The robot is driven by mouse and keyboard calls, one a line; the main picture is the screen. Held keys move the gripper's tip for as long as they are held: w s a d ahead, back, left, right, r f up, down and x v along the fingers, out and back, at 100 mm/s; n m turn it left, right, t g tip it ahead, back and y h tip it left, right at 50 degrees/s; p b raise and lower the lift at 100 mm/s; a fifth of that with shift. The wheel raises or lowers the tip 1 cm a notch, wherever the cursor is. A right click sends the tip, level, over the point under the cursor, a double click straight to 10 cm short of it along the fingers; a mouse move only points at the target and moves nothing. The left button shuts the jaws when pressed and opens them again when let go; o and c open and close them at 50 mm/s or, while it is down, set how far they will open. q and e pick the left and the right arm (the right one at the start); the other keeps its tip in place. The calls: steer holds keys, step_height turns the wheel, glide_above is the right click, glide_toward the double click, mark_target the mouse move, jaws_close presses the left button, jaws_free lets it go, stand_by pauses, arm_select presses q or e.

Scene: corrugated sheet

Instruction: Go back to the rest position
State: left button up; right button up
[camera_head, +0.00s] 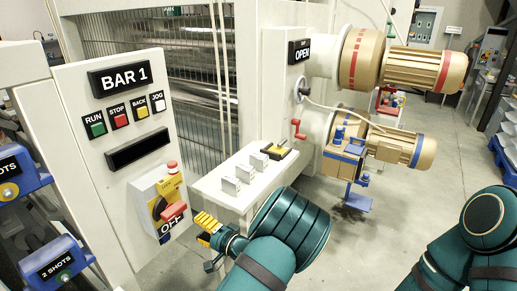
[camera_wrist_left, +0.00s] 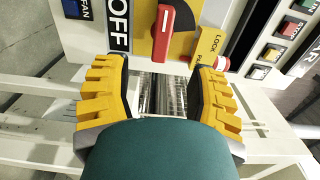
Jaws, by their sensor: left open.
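My left gripper (camera_head: 208,230) is open and empty, just below and right of the switch box on the BAR 1 panel (camera_head: 122,167). In the left wrist view its yellow fingers stand apart, with an empty gap (camera_wrist_left: 160,88) between them. The red switch handle (camera_head: 173,213) sits on a yellow plate beside the OFF label (camera_head: 172,223). In the left wrist view the red handle (camera_wrist_left: 163,32) lies beyond the fingertips, apart from them. My right arm (camera_head: 475,235) shows at the lower right; its gripper is out of frame.
A white ledge (camera_head: 215,190) with small blocks juts out right of the panel. Tan motors (camera_head: 425,68) and a blue-footed gearbox (camera_head: 345,160) stand farther right. Blue 2 SHOTS boxes (camera_head: 55,262) are at the left edge. Grey floor (camera_head: 375,235) is clear between my arms.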

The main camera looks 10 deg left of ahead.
arm_select(q)
steer(key=s+d+f+n+g+h, duration=0.25)
steer(key=s+f+g+h, duration=0.8)
steer(key=s+f, duration=0.9)
steer(key=s+d+f+h, duration=0.2)
steer(key=s+d+h, duration=0.35)
steer(key=d, duration=0.35)
steer(key=w+d+r+n+t+h, duration=0.3)
steer(key=d+r+t+h, duration=0.1)
steer(key=d+t, duration=0.1)
steer(key=shift+d+r+n, duration=0.15)
steer(key=shift+r+n, duration=0.05)
steer(key=shift+n, duration=0.15)
steer(key=shift+t, duration=0.25)
steer(key=shift+c, duration=0.9)
